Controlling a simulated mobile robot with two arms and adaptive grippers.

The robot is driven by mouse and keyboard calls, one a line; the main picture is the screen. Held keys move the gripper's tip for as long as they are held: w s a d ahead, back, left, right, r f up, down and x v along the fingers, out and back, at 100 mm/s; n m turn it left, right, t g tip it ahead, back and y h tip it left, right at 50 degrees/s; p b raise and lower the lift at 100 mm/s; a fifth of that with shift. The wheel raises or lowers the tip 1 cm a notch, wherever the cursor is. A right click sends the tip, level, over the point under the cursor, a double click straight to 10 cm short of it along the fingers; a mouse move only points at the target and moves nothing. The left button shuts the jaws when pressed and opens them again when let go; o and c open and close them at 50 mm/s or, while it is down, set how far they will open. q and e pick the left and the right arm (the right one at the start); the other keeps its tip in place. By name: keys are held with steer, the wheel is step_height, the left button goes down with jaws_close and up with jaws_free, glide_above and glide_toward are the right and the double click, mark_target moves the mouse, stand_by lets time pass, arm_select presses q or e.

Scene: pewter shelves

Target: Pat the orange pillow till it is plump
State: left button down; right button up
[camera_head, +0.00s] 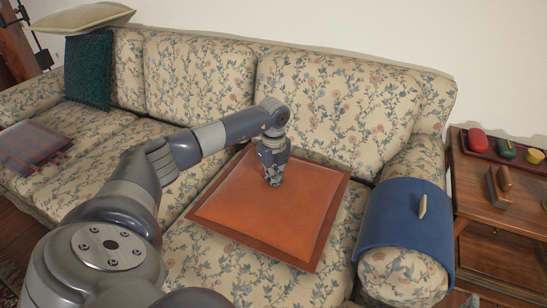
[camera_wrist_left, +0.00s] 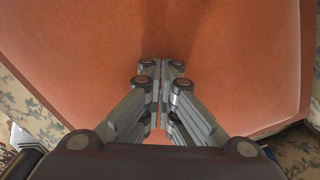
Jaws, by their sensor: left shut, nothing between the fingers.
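The orange pillow (camera_head: 262,215) lies flat on the right seat of a floral sofa. It is square, with a darker brown-orange border. My left gripper (camera_head: 274,182) points down at the pillow's upper middle, with its fingertips at or just above the surface; I cannot tell whether they touch. In the left wrist view the orange pillow (camera_wrist_left: 80,70) fills most of the picture, and the left gripper (camera_wrist_left: 162,64) is shut with its fingertips together and nothing between them. My right gripper is not in view.
The floral sofa (camera_head: 200,75) has a teal cushion (camera_head: 88,70), a pale cushion (camera_head: 84,17) on its back and a plaid cloth (camera_head: 32,146). A blue cover (camera_head: 400,215) drapes the right armrest. A wooden side table (camera_head: 480,190) at right holds small colored objects.

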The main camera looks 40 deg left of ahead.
arm_select(q)
steer(key=shift+f, duration=0.25)
steer(key=shift+r, duration=0.2)
steer(key=shift+r+p, duration=0.45)
steer(key=shift+p, duration=0.1)
steer(key=shift+r+p, duration=1.05)
steer(key=shift+r, duration=0.05)
steer(key=shift+r+p, duration=0.75)
steer(key=shift+r, duration=0.05)
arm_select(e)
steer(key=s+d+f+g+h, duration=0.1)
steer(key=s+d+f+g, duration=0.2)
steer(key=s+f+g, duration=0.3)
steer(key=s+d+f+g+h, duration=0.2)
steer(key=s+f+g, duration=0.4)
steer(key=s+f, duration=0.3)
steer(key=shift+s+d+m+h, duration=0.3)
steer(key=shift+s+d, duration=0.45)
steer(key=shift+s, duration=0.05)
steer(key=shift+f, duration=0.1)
